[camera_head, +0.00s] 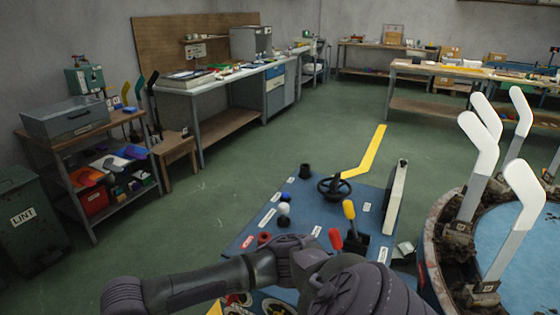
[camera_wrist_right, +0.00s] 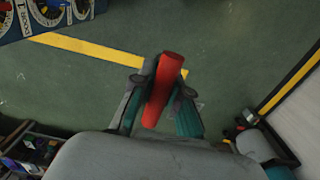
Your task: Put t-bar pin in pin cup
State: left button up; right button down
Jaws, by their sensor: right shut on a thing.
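In the right wrist view my right gripper (camera_wrist_right: 160,100) is shut on a red rounded bar (camera_wrist_right: 163,85), apparently the t-bar pin. In the head view a dark arm of mine crosses the bottom, and the fingers and held bar cannot be made out there. A small dark open cup (camera_head: 305,171) stands at the back left of the blue console (camera_head: 325,197); it may be the pin cup, but its label is unreadable. My left gripper is not in view.
The console also carries a black handwheel (camera_head: 334,188), a yellow-handled lever (camera_head: 349,210), a red handle (camera_head: 336,238) and coloured knobs. A round machine with white upright sock boards (camera_head: 525,190) stands at right. Open green floor (camera_head: 250,160) lies behind the console.

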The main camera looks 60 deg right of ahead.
aim_at(304, 176)
jog(key=i+z, duration=0.2)
jog(key=i, duration=0.25)
jog(key=i+z, duration=0.2)
jog(key=i, duration=0.25)
jog(key=i+j+z, duration=0.2)
jog(key=i, duration=0.25)
jog(key=i+j+z, duration=0.2)
jog(key=i, duration=0.25)
jog(key=i+l+z, duration=0.15)
jog(key=i+z, duration=0.15)
jog(key=z, duration=0.15)
jog(key=i+z, duration=0.3)
jog(key=z, duration=0.15)
jog(key=i+z, duration=0.45)
jog(key=i+j+z, duration=0.15)
jog(key=z, duration=0.3)
jog(key=i, duration=0.05)
